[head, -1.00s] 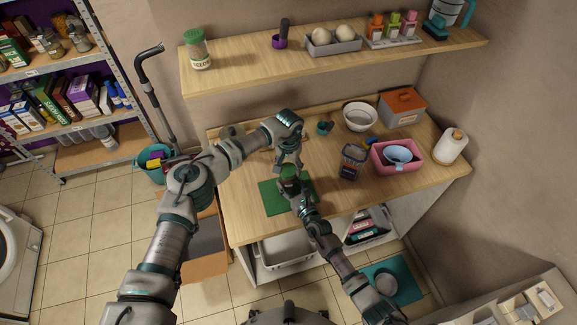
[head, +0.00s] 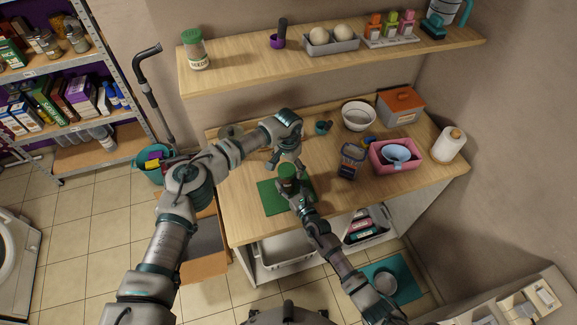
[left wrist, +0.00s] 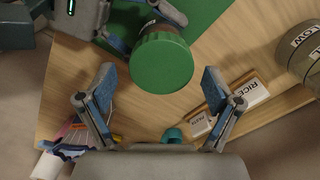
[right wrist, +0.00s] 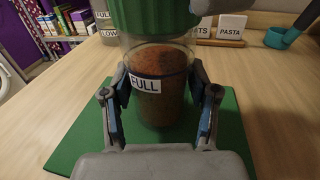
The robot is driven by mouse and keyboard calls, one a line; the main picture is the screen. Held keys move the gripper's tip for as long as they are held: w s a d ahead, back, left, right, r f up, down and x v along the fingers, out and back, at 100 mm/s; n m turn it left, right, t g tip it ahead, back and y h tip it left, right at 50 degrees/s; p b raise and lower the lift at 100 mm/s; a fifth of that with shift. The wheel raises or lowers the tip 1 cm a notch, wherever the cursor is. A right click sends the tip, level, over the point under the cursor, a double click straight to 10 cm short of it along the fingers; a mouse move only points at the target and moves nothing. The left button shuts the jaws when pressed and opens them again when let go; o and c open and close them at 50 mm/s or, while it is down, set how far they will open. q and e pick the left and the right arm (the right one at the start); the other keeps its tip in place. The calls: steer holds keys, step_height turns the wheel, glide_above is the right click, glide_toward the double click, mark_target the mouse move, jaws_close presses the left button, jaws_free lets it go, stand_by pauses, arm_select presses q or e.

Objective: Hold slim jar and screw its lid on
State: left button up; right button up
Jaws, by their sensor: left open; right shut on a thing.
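The slim jar (right wrist: 158,95) is clear with brown contents and a FULL label, and it stands upright over the green mat (right wrist: 70,145). My right gripper (right wrist: 162,85) is shut on its sides. The green ribbed lid (left wrist: 162,62) sits on top of the jar; how tightly it is seated I cannot tell. It also shows in the head view (head: 287,170). My left gripper (left wrist: 160,75) is open above the lid, its fingers spread wider than the lid and apart from it. In the head view, my left gripper (head: 286,164) hangs over the jar.
A canister (left wrist: 302,50) and labelled RICE and PASTA cards stand at the back of the table. A shelf (head: 330,62) runs above. The table's front left is clear.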

mark_target(288, 167)
steer(key=o, duration=1.4)
steer(key=shift+c, duration=0.2)
arm_select(q)
step_height(288, 167, up, 12)
steer(key=shift+w+f, duration=0.15)
